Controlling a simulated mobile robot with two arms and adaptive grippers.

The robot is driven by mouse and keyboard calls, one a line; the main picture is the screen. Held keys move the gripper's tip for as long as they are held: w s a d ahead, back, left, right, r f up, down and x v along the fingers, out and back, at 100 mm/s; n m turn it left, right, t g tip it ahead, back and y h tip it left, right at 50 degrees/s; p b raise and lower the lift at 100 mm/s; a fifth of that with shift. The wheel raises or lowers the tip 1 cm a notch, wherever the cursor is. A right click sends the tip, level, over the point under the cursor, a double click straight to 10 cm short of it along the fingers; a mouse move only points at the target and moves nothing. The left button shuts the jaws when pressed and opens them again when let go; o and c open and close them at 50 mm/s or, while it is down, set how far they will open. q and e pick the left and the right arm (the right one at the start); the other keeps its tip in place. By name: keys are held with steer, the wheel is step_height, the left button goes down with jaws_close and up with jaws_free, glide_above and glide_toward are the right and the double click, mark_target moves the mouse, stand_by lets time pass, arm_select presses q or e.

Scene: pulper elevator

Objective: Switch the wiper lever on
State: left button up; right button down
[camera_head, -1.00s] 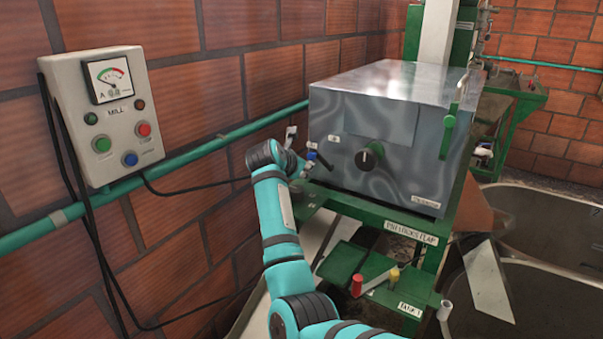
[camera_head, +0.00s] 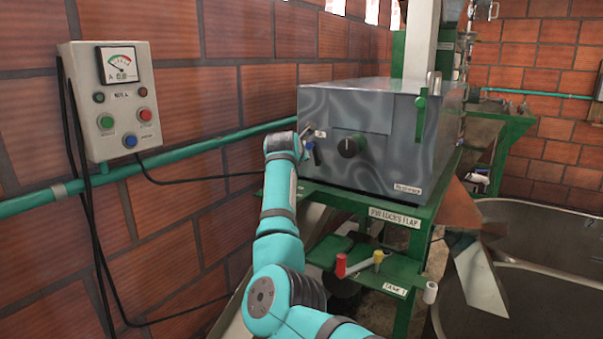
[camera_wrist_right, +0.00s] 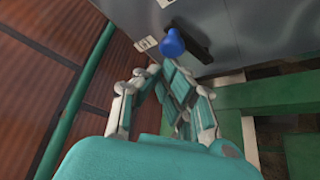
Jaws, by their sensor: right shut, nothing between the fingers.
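A small lever with a blue end (camera_head: 309,147) is on the left part of the front of the grey metal box (camera_head: 385,120). I take it for the wiper lever, but its small label cannot be read. In the right wrist view its blue knob (camera_wrist_right: 172,43) shows ahead of the fingers, by a dark bar on the box face. My right gripper (camera_wrist_right: 165,75) is shut and empty, with its fingertips just short of the knob. In the head view the right gripper (camera_head: 302,143) is beside the lever, partly hidden by its wrist. My left gripper is not in view.
A black rotary knob (camera_head: 351,146) is right of the lever. A wall control box (camera_head: 112,100) and a teal pipe (camera_head: 220,139) lie left. Below are a green frame (camera_head: 430,213) and a red-ended lever (camera_head: 341,265). A metal tank (camera_head: 545,240) stands right.

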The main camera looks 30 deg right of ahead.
steer(key=m+b, duration=0.1)
steer(key=b, duration=0.1)
steer(key=m+t+b, duration=0.1)
steer(key=b, duration=0.1)
steer(key=shift+s+d+r+t, duration=0.2)
steer(key=shift+s+r+t, duration=0.1)
stand_by(0.4)
